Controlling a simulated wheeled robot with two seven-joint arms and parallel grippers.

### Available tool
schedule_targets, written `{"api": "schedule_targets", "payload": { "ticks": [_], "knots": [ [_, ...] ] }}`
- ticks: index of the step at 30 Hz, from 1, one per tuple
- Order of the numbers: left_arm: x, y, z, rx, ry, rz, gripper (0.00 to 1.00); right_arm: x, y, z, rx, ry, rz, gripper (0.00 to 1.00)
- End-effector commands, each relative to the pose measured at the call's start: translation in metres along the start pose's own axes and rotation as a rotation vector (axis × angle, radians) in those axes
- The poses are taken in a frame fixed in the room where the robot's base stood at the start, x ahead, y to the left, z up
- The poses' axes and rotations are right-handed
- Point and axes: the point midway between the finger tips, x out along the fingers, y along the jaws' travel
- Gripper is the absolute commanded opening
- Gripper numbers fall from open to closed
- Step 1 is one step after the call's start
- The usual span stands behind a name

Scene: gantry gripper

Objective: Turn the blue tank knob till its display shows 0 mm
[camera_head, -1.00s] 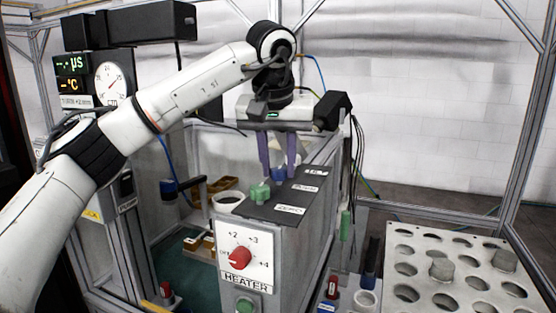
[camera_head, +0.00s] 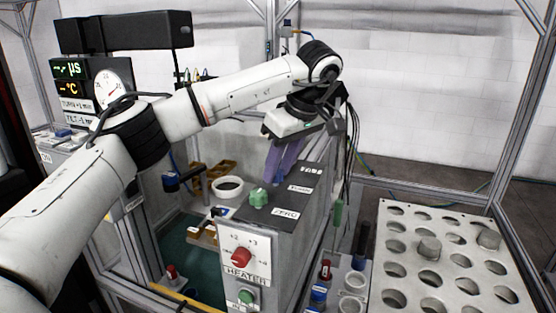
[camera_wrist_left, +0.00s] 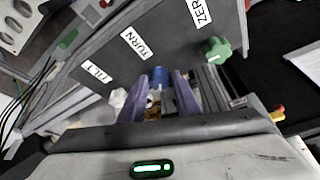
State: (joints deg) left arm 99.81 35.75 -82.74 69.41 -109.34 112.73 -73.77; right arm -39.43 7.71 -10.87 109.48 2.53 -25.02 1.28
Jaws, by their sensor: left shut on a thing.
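The blue knob (camera_wrist_left: 158,76) shows between the purple fingers of my left gripper (camera_wrist_left: 160,92) in the wrist view, beside the TURN label (camera_wrist_left: 136,43). My left gripper (camera_head: 283,165) is shut on it above the dark sloping panel (camera_head: 262,217); in the head view its fingers hide the knob. The small display plate (camera_head: 76,112) under the dial at the left carries a TURN line and a TILT line in mm. Its digits are small and seem to read about 1 mm on each line. My right gripper is in neither view.
A green knob (camera_head: 258,196) stands on the same panel near the ZERO label. A pale knob (camera_wrist_left: 117,97) is close to the left finger. A red heater knob (camera_head: 241,257) is on the front face. A perforated rack (camera_head: 455,225) stands at the right.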

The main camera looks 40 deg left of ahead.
Motion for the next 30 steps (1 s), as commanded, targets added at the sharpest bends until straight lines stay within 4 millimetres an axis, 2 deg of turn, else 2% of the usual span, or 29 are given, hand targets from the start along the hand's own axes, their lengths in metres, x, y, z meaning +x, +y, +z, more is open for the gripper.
{"api": "schedule_targets", "payload": {
  "ticks": [6,15,30],
  "knots": [
    [-0.0001,0.0023,-0.0004,-0.175,0.001,-0.073,0.07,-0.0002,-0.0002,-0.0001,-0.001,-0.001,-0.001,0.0],
    [0.0003,0.0042,-0.001,-0.342,0.001,-0.139,0.07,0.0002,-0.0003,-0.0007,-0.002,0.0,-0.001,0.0],
    [0.0005,0.0048,-0.0015,-0.419,0.0,-0.171,0.07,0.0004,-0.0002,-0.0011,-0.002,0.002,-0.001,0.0]
  ]
}}
